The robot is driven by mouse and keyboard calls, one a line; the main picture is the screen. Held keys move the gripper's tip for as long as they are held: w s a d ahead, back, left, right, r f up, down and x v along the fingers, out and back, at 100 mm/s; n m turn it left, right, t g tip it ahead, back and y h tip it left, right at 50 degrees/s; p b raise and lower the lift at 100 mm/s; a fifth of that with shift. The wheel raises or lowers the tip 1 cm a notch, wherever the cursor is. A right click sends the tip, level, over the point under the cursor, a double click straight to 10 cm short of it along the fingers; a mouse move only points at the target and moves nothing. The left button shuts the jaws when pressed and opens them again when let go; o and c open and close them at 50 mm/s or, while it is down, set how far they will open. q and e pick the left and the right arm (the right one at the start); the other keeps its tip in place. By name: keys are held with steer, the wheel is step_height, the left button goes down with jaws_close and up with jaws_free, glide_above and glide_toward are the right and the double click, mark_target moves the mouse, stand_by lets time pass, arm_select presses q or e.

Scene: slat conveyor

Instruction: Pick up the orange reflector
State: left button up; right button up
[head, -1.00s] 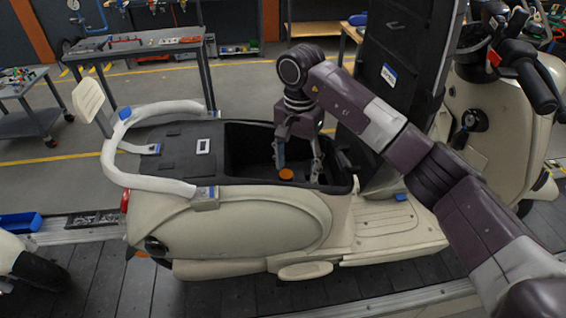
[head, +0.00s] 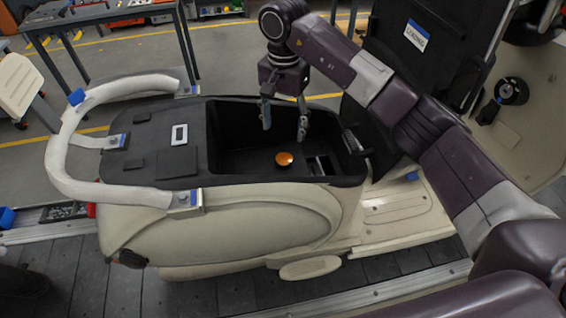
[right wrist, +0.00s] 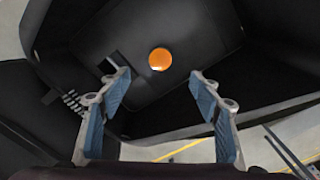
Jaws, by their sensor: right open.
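The orange reflector (head: 284,159) is a small round disc lying in the black storage well (head: 232,161) of the cream scooter. In the right wrist view the reflector (right wrist: 160,59) shows beyond the fingertips, near the middle. My right gripper (head: 285,122) hangs fingers down over the well, above the reflector and apart from it. Its blue-padded fingers (right wrist: 159,92) are spread wide, with nothing between them. My left gripper is in neither view.
The raised black seat (head: 425,60) stands to the right of the well. The well's walls surround the reflector, and a small recess (head: 320,166) lies right of it. A white grab rail (head: 75,150) curves around the scooter's left end. A workbench (head: 120,14) stands behind.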

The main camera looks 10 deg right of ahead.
mark_target(284, 158)
step_height(284, 158, down, 3)
steer(key=b, duration=0.2)
steer(key=shift+w+f+b, duration=0.1)
steer(key=shift+f+b, duration=0.1)
steer(key=shift+b, duration=0.1)
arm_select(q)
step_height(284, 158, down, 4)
arm_select(e)
steer(key=shift+w+f+b, duration=0.1)
steer(key=shift+f+b, duration=0.25)
steer(key=shift+f, duration=0.5)
step_height(284, 158, down, 2)
steer(key=shift+f+p, duration=0.15)
steer(key=shift+p, duration=0.9)
step_height(284, 158, down, 3)
steer(key=shift+d+f+p, duration=0.1)
steer(key=shift+f+p, duration=0.1)
steer(key=shift+p, duration=0.85)
steer(key=shift+f, duration=0.55)
steer(key=c, duration=1)
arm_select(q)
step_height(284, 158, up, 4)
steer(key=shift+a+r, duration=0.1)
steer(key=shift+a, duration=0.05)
arm_select(e)
steer(key=shift+c, duration=0.2)
steer(key=shift+w+r, duration=0.1)
